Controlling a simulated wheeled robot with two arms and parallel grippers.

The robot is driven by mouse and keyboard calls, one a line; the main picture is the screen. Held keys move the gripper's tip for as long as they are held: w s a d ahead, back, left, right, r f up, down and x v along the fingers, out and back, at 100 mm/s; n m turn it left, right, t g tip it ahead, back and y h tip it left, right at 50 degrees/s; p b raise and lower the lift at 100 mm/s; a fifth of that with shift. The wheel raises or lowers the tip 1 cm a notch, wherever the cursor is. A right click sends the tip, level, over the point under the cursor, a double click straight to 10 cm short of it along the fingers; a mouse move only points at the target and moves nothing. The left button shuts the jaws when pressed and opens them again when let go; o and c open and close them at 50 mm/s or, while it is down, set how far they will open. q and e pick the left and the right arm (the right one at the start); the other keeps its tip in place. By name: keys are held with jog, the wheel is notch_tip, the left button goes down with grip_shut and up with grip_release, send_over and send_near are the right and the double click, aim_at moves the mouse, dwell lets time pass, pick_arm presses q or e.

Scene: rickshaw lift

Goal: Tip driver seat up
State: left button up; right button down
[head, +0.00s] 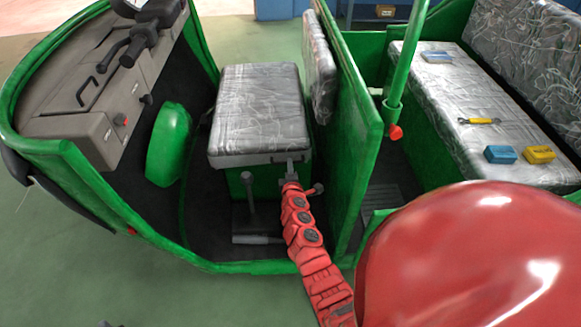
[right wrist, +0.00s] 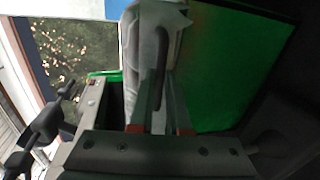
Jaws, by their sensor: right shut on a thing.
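The driver seat (head: 258,105) is a grey cushion wrapped in clear plastic. It lies roughly flat over a green base, behind the dashboard. A thin dark handle (head: 268,159) runs along its near edge. My right gripper (head: 291,164) reaches the right part of this near edge and is shut on the handle. In the right wrist view, the fingers of my right gripper (right wrist: 160,85) close around the dark handle (right wrist: 161,52), beside the pale wrapped seat edge (right wrist: 146,55). The fingers hide part of the handle. My left gripper is not in view.
A green partition (head: 350,110) with a wrapped backrest (head: 318,65) stands right of the seat. A lever (head: 249,195) rises from the floor below it. The grey dashboard (head: 85,95) and handlebar are at left. Tools and small boxes lie on the rear bench (head: 470,100).

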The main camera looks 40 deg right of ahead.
jog(key=w+a+r+n+h+p, duration=0.1)
jog(key=w+a+r+n+p, duration=0.1)
jog(key=a+r+p, duration=0.3)
jog(key=w+a+r+n+h+p, duration=0.1)
jog(key=w+a+r+n+p, duration=0.15)
jog(key=r, duration=0.55)
jog(key=w+a+r+n+p, duration=0.2)
jog(key=a+r+n+p, duration=0.1)
jog(key=r+p, duration=0.25)
jog(key=w+a+r+n+h+b, duration=0.1)
jog(key=w+a+r+n+b, duration=0.1)
jog(key=a+b, duration=0.4)
jog(key=w+a+r+n+b, duration=0.2)
jog(key=w+a+n+b, duration=0.2)
jog(key=a, duration=0.5)
jog(key=shift+w+r+h+b, duration=0.3)
jog(key=shift+w+h+b, duration=0.1)
jog(key=shift+w+b, duration=1)
jog(key=shift+w+a+n, duration=0.1)
jog(key=shift+w+n, duration=0.05)
jog(key=shift+n, duration=0.1)
jog(key=c, duration=0.9)
grip_release()
jog(key=shift+r, duration=0.1)
